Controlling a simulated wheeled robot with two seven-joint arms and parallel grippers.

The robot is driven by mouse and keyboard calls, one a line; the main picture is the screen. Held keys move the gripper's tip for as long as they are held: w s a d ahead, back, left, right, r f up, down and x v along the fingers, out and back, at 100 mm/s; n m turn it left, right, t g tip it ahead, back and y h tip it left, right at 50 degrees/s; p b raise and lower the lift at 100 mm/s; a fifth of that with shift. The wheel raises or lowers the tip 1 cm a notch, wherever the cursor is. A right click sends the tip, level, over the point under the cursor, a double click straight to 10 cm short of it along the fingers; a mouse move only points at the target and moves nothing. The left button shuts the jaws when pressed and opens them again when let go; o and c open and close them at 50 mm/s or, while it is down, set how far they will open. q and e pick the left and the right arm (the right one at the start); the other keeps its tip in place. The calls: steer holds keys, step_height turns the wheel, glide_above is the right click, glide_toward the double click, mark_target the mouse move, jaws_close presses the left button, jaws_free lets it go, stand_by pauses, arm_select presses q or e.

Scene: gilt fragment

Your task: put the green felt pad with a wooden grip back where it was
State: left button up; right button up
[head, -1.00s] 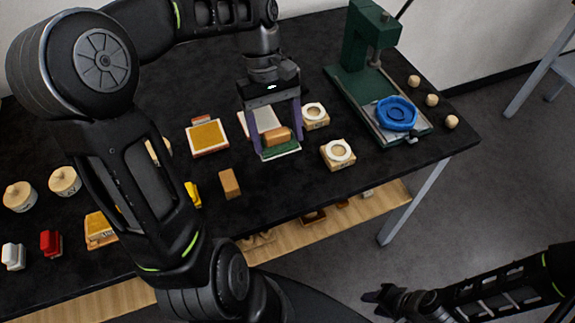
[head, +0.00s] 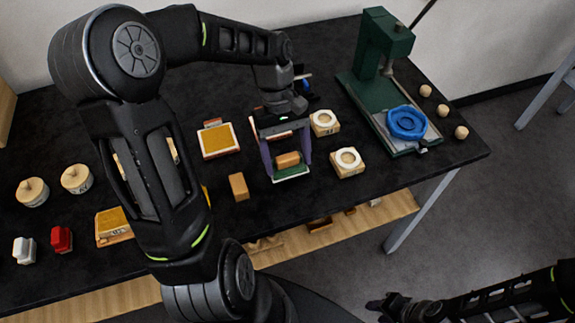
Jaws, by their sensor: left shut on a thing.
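The green felt pad (head: 292,173) has a wooden grip (head: 288,159) on top. My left gripper (head: 288,166) is shut on the grip, one purple finger on each side. The pad is low at the table's middle, left of a wooden block with a white ring (head: 347,162). I cannot tell if the pad touches the table. A pale tray behind it is mostly hidden by the gripper. My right gripper (head: 376,305) is at the bottom right, away from the table, and its jaws are too dark to read.
A yellow-topped tray (head: 217,139) and a wooden block (head: 239,187) stand left of the pad. A second ringed block (head: 324,122) is behind right. A green press (head: 381,50) with a blue ring (head: 406,122) stands further right. The black table (head: 330,205) is bare in front of the pad.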

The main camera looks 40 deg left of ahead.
mark_target(288, 168)
arm_select(q)
step_height(288, 168, down, 3)
steer(key=shift+f, duration=0.3)
steer(key=shift+f, duration=0.2)
steer(key=o, duration=1.2)
steer(key=shift+r, duration=0.2)
